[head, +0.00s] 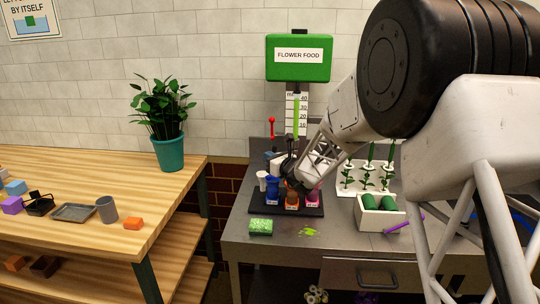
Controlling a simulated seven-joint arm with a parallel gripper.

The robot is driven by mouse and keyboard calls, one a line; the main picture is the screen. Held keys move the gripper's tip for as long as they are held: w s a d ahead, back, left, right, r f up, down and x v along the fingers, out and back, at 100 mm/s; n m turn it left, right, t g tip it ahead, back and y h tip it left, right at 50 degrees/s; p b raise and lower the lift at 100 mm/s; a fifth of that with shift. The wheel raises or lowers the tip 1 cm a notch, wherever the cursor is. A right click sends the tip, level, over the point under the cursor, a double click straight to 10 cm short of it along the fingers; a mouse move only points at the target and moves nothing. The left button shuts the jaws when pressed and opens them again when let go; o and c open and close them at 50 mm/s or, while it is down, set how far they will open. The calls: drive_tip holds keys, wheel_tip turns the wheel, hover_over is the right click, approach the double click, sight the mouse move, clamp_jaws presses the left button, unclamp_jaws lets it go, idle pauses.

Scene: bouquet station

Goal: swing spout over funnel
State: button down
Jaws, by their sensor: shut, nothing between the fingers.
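The green flower food dispenser (298,58) hangs on the wall, with a scaled tube (296,112) of green liquid below it. A lever with a red knob (271,121) stands just left of the tube. My gripper (290,182) is shut and empty, low in front of the dispenser and over the back of a black tray (258,210). Blue (272,188), orange (292,199) and pink (313,196) containers stand on this tray. I cannot make out the spout or the funnel; my gripper and arm cover much of that area.
A green sponge (261,227) and a green splash (308,232) lie at the counter's front. A white bin with green rolls (378,212), a purple stick (404,224) and a white stem rack (348,178) are on the right. A wooden table (160,192) stands left, across a gap.

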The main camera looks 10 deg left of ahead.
drive_tip(key=s, duration=0.7)
drive_tip(key=shift+s, duration=0.4)
drive_tip(key=shift+a, duration=0.1)
drive_tip(key=w+d, duration=0.2)
drive_tip(key=d, duration=0.5)
drive_tip(key=w+d+n+g+y, duration=0.1)
drive_tip(key=w+d, duration=0.2)
drive_tip(key=d, duration=0.5)
drive_tip(key=shift+w, duration=0.25)
drive_tip(key=x, duration=1.4)
